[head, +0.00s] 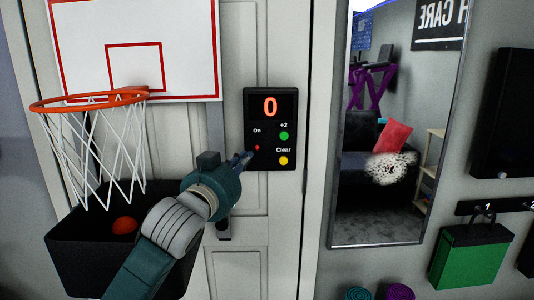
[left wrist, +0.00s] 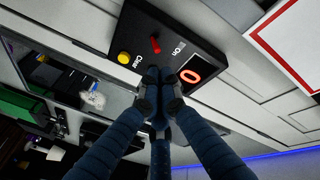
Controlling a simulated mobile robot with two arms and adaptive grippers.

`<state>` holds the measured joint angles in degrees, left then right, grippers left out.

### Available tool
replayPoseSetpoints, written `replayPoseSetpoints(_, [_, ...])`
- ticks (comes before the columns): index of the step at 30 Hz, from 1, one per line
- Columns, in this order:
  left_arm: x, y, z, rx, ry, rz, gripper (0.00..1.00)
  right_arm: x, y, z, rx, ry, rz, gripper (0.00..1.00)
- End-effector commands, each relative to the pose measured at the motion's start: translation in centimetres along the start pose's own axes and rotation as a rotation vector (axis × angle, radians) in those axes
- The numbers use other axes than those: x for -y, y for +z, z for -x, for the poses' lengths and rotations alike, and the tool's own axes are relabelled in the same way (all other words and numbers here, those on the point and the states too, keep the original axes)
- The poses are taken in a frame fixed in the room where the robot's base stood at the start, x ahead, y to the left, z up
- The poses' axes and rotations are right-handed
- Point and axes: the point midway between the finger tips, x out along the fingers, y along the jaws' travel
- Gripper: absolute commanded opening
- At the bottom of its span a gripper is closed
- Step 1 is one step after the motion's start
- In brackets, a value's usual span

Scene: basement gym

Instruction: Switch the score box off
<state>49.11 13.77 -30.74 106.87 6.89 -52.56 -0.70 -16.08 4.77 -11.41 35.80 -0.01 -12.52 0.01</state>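The black score box (head: 270,128) is mounted on the white door, with a lit orange 0 on its display. A small red switch (head: 257,148) sits under the word On, left of a green button (head: 284,136) and a yellow Clear button (head: 284,160). My left gripper (head: 247,157) is just left of and below the red switch; contact cannot be told. In the left wrist view the fingers (left wrist: 158,78) are together and hold nothing visible, in front of the score box (left wrist: 190,42). The red switch (left wrist: 155,44) shows beyond them; the green button is hidden.
A basketball hoop (head: 90,100) with net and backboard (head: 195,40) is left of the box. A black bin (head: 75,250) with an orange ball (head: 125,226) stands below it. A mirror (head: 440,150) is to the right, and a green bag (head: 470,255) hangs beyond it.

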Motion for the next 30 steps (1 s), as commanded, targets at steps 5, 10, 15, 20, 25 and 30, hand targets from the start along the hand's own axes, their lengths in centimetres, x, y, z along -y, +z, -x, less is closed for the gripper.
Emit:
replayPoseSetpoints(5, [0.0, -0.1, -0.1, -0.015, -0.005, -0.009, 0.00, -0.4, -0.4, -0.8, -0.008, 0.005, 0.000, 0.40])
replayPoseSetpoints(10, [0.0, -0.2, -0.1, -0.015, -0.004, -0.009, 0.00, 0.4, 2.5, -0.5, 0.032, -0.004, -0.001, 0.40])
replayPoseSetpoints(15, [0.0, -0.2, -0.2, -0.014, -0.004, -0.008, 0.00, 1.2, 4.0, -0.4, 0.054, -0.014, -0.002, 0.40])
replayPoseSetpoints(20, [0.1, -0.3, -1.6, -0.013, -0.004, -0.008, 0.00, 1.4, 2.9, -0.1, 0.039, -0.015, -0.002, 0.40])
replayPoseSetpoints(25, [0.1, -0.5, -4.6, -0.012, -0.004, -0.007, 0.00, 1.1, 0.9, 0.5, 0.010, -0.012, -0.002, 0.40])
replayPoseSetpoints(30, [0.1, -0.4, -7.4, -0.013, -0.004, -0.008, 0.00, 0.9, 0.7, 1.1, 0.007, -0.011, -0.001, 0.40])
